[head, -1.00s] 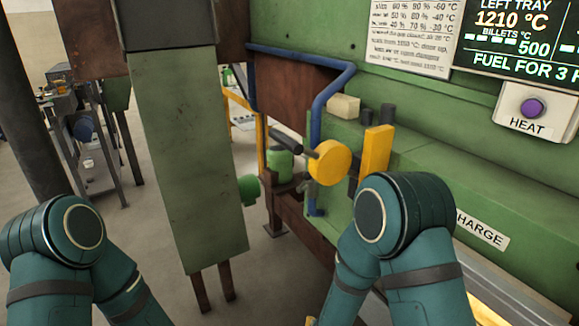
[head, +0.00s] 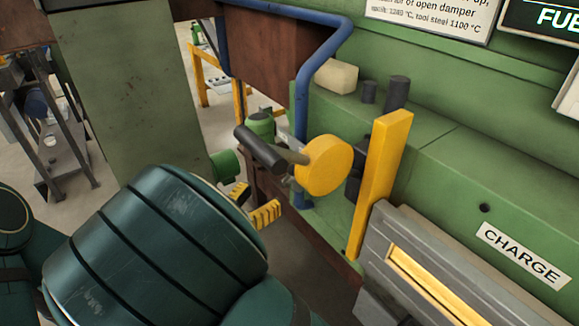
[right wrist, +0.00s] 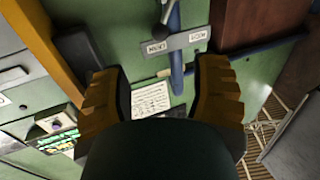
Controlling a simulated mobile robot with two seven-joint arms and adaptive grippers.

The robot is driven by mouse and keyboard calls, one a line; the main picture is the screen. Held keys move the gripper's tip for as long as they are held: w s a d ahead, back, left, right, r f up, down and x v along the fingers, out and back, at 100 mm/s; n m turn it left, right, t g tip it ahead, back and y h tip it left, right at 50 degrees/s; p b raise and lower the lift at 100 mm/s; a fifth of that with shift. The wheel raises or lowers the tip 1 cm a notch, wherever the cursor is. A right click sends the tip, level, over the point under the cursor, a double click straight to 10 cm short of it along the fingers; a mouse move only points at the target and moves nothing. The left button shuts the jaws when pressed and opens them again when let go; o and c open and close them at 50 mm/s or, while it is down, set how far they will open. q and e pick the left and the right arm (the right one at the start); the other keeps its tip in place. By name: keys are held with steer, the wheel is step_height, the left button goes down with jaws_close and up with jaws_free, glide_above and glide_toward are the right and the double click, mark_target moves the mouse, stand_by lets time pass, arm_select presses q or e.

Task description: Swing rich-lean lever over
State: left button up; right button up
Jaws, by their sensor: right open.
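In the right wrist view, a pale lettered plate (right wrist: 186,42) is mounted upside down on a blue pipe. In the head view my right gripper (head: 252,203) is just below a dark cylindrical handle (head: 260,149) joined to a yellow disc (head: 324,165). The lettered plate is not clear there. My left gripper is out of view.
A yellow upright bar (head: 380,185) stands right of the disc. The blue pipe (head: 302,100) runs down behind the disc along the green furnace (head: 440,165). A grey-green column (head: 115,90) stands at left. A CHARGE label (head: 522,255) is at right.

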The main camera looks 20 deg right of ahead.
mark_target(290, 173)
steer(key=b+x, duration=0.1)
steer(key=x, duration=1.1)
steer(key=shift+w, duration=0.1)
steer(key=shift+o, duration=0.2)
jaws_close()
